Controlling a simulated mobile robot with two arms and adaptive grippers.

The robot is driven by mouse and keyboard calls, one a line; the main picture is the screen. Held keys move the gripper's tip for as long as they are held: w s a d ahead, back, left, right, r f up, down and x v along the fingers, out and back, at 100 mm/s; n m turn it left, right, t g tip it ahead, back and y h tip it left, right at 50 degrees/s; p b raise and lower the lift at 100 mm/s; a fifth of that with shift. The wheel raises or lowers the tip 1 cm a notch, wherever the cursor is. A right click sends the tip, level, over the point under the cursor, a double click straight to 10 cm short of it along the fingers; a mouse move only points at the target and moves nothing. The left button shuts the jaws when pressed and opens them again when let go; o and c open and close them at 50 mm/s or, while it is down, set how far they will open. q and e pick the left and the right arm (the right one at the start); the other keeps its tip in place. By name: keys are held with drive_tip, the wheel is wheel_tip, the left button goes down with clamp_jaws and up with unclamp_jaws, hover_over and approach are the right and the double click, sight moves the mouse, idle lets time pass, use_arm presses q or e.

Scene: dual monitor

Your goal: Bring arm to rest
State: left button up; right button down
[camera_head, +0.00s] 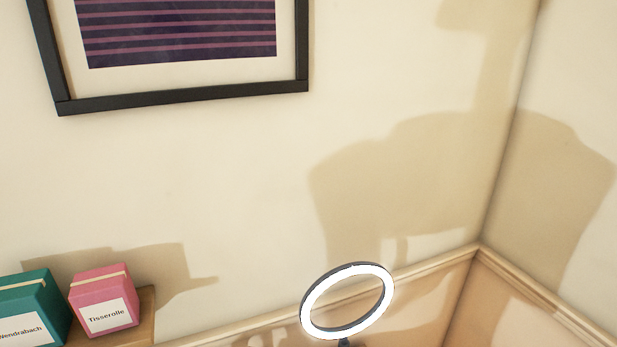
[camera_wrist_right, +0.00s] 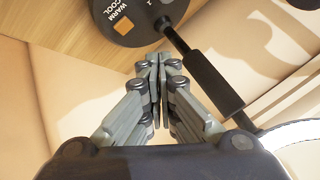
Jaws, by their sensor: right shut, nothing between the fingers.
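My right gripper (camera_wrist_right: 158,62) shows in the right wrist view, its two grey fingers closed together with nothing between them. Its tips are beside the round black base (camera_wrist_right: 125,25) of a lamp, which is marked "WARM" and "COOL". I cannot tell whether the tips touch the base. The lamp's black stem (camera_wrist_right: 205,75) runs past the right side of the fingers. My left gripper is not in either view. Neither arm shows in the head view.
A lit ring lamp (camera_head: 347,301) stands before the wall in the head view. A teal box (camera_head: 35,308) and a pink box (camera_head: 103,300) sit on a wooden surface (camera_head: 147,318) at lower left. A framed picture (camera_head: 180,97) hangs above.

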drive_tip(key=s+d+r+n+g+h, duration=0.1)
drive_tip(key=s+r+n, duration=0.15)
drive_tip(key=s, duration=0.75)
drive_tip(key=s+d+r+n+g+h, duration=0.15)
drive_tip(key=s+r, duration=0.25)
drive_tip(key=s, duration=0.7)
drive_tip(key=s+r+n+g+h, duration=0.15)
drive_tip(key=s+r, duration=0.25)
drive_tip(key=s, duration=0.6)
wheel_tip(320, 180, down, 32)
drive_tip(key=s+r+g+b, duration=0.1)
drive_tip(key=g+b, duration=0.1)
drive_tip(key=b, duration=0.4)
drive_tip(key=s+d+f+b, duration=0.1)
drive_tip(key=s+f+b, duration=0.1)
drive_tip(key=s+f, duration=0.6)
drive_tip(key=s+d+f+b, duration=0.2)
drive_tip(key=s+f, duration=0.7)
drive_tip(key=f, duration=0.6)
drive_tip(key=shift+s+d+f+g+b, duration=0.2)
drive_tip(key=shift+g+b, duration=0.2)
drive_tip(key=shift+b, duration=0.4)
